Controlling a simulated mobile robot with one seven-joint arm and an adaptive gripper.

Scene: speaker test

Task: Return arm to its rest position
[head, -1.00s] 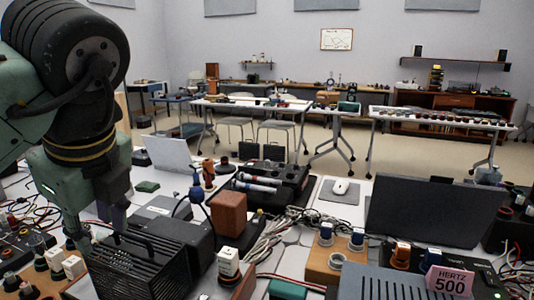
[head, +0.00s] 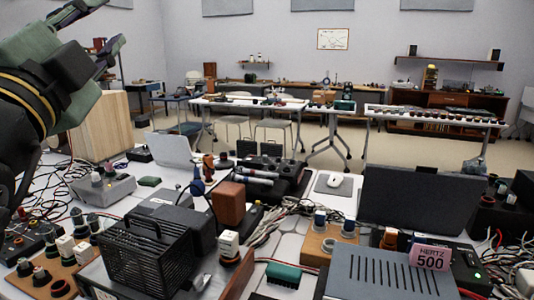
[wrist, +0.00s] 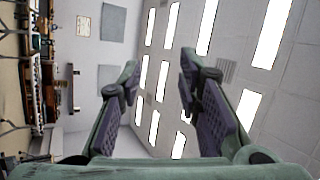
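My gripper (head: 112,30) is raised at the upper left of the head view, above the cluttered table and pointing up and to the right. In the wrist view my gripper (wrist: 157,105) shows two green fingers with dark ridged pads held wide apart. Nothing is between the pads; behind them are the ceiling lights and a wall. The gripper touches nothing that I can see. The rest of my arm runs down the left edge of the head view.
Below, the table holds a black ribbed box (head: 155,245), a brown block (head: 228,203), a black laptop (head: 420,203), a pink "HERTZ 500" card (head: 430,257) and cables. A wooden cabinet (head: 100,125) stands at the left. The air around the gripper looks clear.

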